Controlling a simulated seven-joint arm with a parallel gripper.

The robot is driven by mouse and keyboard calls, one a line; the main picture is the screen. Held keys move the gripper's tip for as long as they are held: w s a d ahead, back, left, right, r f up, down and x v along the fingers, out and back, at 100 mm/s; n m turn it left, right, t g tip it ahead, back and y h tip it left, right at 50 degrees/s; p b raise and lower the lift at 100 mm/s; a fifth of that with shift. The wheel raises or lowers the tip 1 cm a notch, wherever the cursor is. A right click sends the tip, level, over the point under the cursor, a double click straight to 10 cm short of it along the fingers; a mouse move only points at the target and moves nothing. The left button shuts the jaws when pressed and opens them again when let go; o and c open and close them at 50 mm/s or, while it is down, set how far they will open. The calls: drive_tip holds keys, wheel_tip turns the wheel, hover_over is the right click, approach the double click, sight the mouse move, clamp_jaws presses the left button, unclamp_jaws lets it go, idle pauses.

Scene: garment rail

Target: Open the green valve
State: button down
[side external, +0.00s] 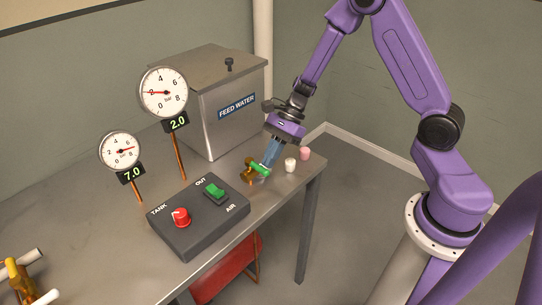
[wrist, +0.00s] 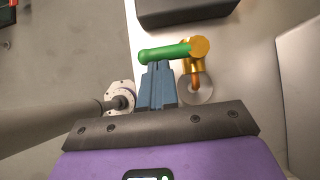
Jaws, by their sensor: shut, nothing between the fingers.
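The green valve is a brass body (side external: 249,172) with a green lever (side external: 261,169), near the right edge of the metal table. In the wrist view the green lever (wrist: 165,53) lies roughly level, reaching left from the brass body (wrist: 197,55). My gripper (side external: 267,162) is shut and empty, its blue fingers pointing down at the lever. In the wrist view the fingertips (wrist: 157,65) are right beside the lever's near side, toward its free end. I cannot tell whether they touch it.
The FEED WATER tank (side external: 213,100) is behind. A white item (side external: 290,165) and a pink item (side external: 305,153) sit close on the right. Gauges (side external: 163,92) (side external: 120,151) stand left.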

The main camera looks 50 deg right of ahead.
sight(264, 171)
drive_tip(key=shift+s+a, duration=0.2)
drive_tip(key=shift+a, duration=0.15)
idle(0.3)
drive_tip(key=shift+s+a, duration=0.25)
drive_tip(key=shift+a, duration=0.25)
drive_tip(key=shift+s+a, duration=0.2)
drive_tip(key=shift+a, duration=1)
drive_tip(key=shift+w+a+m+t+h, duration=0.1)
drive_tip(key=shift+w+a+m+t, duration=0.35)
drive_tip(key=shift+a+m, duration=0.25)
drive_tip(key=shift+w+a+m+t+h, duration=0.1)
drive_tip(key=shift+w+a+m+t, duration=0.3)
drive_tip(key=shift+a+m+t, duration=0.25)
drive_tip(key=shift+w+a+m+t+h, duration=0.1)
drive_tip(key=shift+w+a+m+t, duration=0.3)
drive_tip(key=shift+a+m, duration=0.35)
drive_tip(key=shift+d, duration=0.1)
